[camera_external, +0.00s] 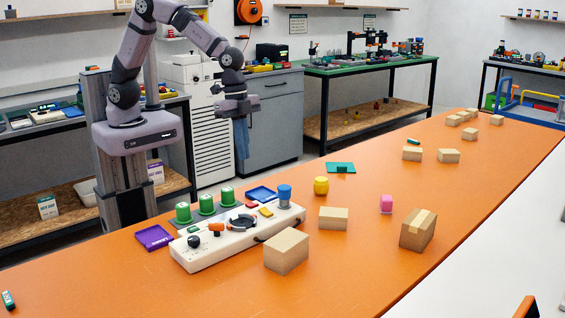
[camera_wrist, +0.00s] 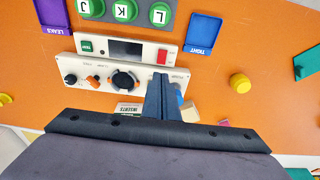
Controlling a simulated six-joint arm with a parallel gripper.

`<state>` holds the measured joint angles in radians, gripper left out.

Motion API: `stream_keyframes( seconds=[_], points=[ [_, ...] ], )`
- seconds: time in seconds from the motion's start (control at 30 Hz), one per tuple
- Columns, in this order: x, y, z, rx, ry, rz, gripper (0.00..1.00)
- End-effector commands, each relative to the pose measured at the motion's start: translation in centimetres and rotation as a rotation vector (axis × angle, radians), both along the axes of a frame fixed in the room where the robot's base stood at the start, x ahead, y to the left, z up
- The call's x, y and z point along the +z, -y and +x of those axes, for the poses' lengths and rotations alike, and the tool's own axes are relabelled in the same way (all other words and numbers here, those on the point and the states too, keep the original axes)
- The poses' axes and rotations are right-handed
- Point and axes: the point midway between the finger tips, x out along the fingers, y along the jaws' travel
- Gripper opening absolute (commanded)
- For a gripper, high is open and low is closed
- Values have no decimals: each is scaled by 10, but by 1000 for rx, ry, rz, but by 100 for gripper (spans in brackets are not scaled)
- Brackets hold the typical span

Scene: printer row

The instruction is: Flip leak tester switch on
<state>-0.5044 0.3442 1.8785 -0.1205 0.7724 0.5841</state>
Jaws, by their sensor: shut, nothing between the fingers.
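The leak tester (camera_external: 188,261) is a long cream box on the orange table. In the wrist view it (camera_wrist: 187,76) shows a red rocker-like piece (camera_wrist: 162,54), a dark display (camera_wrist: 125,48), a green button (camera_wrist: 87,47), a black knob (camera_wrist: 70,79), an orange knob (camera_wrist: 92,82) and a black ring dial (camera_wrist: 125,80). I cannot tell which control is the switch or how it is set. My gripper (camera_external: 242,152) is shut and empty, pointing down well above the table. In the wrist view its fingers (camera_wrist: 160,80) cover the tester's right part.
Green lettered cylinders (camera_external: 206,204) stand behind the tester, between a purple tray (camera_external: 153,237) and a blue tray (camera_external: 261,194). A cardboard box (camera_external: 287,252) sits close in front. A yellow cylinder (camera_external: 321,186) stands farther right.

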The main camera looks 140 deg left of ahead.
Motion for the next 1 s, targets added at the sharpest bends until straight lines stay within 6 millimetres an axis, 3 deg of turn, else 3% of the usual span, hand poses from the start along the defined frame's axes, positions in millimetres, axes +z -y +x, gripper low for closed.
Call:
stream_keyframes(
  seconds=[0.53,1.0],
  points=[
    [-2,0,0,0,1,1,0],
    [-66,-8,7,7,39,22,0]
  ],
)
